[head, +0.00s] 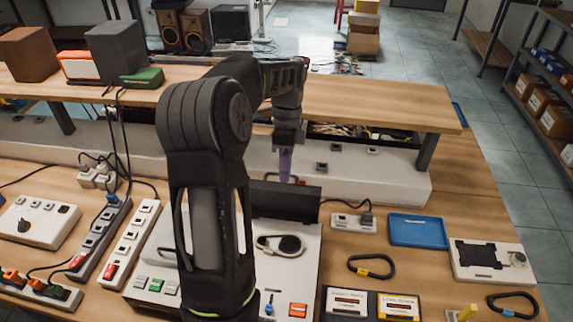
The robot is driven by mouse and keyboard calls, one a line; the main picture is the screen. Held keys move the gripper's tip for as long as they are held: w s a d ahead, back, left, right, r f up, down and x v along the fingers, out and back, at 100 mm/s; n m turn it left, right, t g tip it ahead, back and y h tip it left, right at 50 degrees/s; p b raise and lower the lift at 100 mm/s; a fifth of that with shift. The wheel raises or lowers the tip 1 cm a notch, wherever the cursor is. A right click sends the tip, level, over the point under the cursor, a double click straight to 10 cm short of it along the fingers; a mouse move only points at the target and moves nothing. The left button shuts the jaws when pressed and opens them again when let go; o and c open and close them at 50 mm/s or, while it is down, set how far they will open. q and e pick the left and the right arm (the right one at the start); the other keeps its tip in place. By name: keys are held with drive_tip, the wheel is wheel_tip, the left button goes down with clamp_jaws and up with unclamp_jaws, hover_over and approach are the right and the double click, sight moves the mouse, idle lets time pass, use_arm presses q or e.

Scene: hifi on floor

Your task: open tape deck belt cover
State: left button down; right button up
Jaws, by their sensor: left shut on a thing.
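The tape deck (292,278) is a pale box on the bench, in the lower middle of the head view, with green and red buttons on its front. Its dark belt cover (285,205) stands raised at the back of the deck. In front of the cover, a dark belt loop with a round pale part (289,244) lies exposed on the deck top. My left gripper (285,172) is shut at the cover's upper edge, pointing down; its fingertips are partly hidden behind the cover. My left arm hides the left part of the deck. My right gripper is not in view.
A blue tray (418,231), black carabiner-like loops (371,267) and cassettes (399,307) lie to the right. Power strips (131,244) and cables are on the left. A raised wooden shelf (380,102) runs behind. Small bare bench patches lie between objects.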

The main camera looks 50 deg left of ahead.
use_arm(q)
drive_tip(key=shift+s+f, duration=0.15)
drive_tip(key=shift+f, duration=0.05)
drive_tip(key=c, duration=1.5)
unclamp_jaws()
drive_tip(key=shift+r, duration=0.1)
